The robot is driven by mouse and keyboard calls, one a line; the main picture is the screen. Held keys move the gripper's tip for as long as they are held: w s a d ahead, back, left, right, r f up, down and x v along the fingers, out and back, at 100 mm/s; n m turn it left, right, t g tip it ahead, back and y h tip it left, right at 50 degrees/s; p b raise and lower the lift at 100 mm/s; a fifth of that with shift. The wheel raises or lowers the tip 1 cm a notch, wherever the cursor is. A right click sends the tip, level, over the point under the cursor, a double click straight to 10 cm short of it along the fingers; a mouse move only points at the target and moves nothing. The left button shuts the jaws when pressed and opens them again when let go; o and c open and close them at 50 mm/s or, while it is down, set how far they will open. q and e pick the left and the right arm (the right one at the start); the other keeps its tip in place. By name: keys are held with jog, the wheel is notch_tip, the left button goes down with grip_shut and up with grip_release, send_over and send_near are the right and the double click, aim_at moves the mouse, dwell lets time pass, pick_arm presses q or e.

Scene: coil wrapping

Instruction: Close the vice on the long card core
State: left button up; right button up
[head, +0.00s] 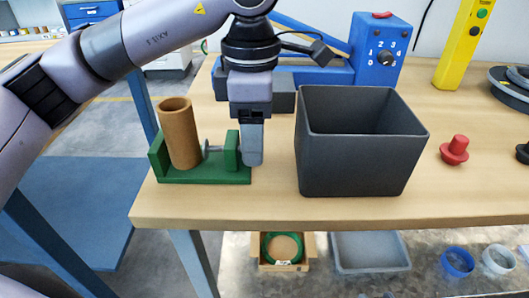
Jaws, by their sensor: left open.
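The long card core (179,135) is a brown cardboard tube. It stands, slightly tilted, in the green vice (204,177) at the left front corner of the table. The vice's fixed jaw is left of the core. Its movable jaw (232,150) is on the right, with a grey screw between it and the core; a gap shows there. My left gripper (252,158) points down at the right side of the movable jaw, beside it or touching it; I cannot tell which. Its fingers overlap in this view. My right gripper is not in view.
A dark grey open bin (358,145) stands close to the right of my left gripper. A blue machine (375,50) with a dial is behind. A red knob-like piece (455,150) lies at the right. The table's front edge (300,212) is near the vice.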

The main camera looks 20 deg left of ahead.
pick_arm(q)
jog(key=t+b, duration=0.1)
jog(key=b, duration=0.1)
jog(key=t+b, duration=0.1)
jog(key=b, duration=0.1)
jog(key=shift+s+d+f+t+y, duration=0.1)
jog(key=shift+s+f+t+y, duration=0.2)
jog(key=shift+f+y, duration=0.1)
jog(key=shift+r+t+b, duration=0.1)
jog(key=shift+t+b, duration=0.2)
jog(key=shift+b, duration=0.25)
jog(key=shift+s+r, duration=0.1)
jog(key=shift+r, duration=0.15)
